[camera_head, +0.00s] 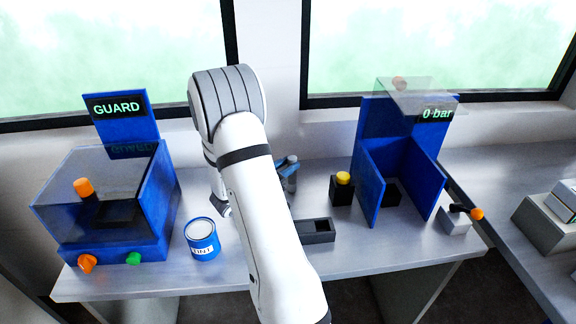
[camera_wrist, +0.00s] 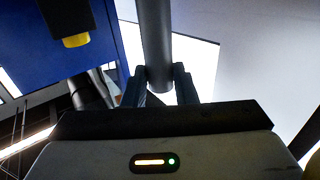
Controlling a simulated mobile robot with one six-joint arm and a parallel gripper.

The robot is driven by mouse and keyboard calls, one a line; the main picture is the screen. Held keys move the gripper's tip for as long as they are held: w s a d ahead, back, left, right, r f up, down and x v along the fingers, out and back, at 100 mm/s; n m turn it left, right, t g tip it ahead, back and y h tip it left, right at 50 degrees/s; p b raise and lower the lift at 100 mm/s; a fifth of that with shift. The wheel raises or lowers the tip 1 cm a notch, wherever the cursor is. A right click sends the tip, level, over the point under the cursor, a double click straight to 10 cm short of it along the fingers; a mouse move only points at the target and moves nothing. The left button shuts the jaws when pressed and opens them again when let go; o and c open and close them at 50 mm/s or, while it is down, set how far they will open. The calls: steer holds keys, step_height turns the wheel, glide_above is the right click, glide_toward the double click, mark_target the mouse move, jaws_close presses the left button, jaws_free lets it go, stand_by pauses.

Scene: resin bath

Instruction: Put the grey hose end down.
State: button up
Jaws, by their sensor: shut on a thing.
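In the wrist view my gripper (camera_wrist: 159,88) is shut on the grey hose end (camera_wrist: 155,40), a dark grey round tube between the two fingers. The tube runs up out of the top of the picture. In the head view my white arm hides the gripper and most of what it holds. A dark grey-blue upright piece (camera_head: 289,172) shows just right of the arm, but I cannot tell whether it is part of the hose.
On the grey bench (camera_head: 350,255) stand a blue guard box (camera_head: 120,235) at left, a blue-and-white tin (camera_head: 202,240), a dark tray (camera_head: 320,238), a yellow-topped black block (camera_head: 341,190) and a blue stand (camera_head: 372,185) reading 0 bar. An orange-tipped lever (camera_head: 460,218) is at right.

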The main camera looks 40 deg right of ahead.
steer(key=o, duration=1)
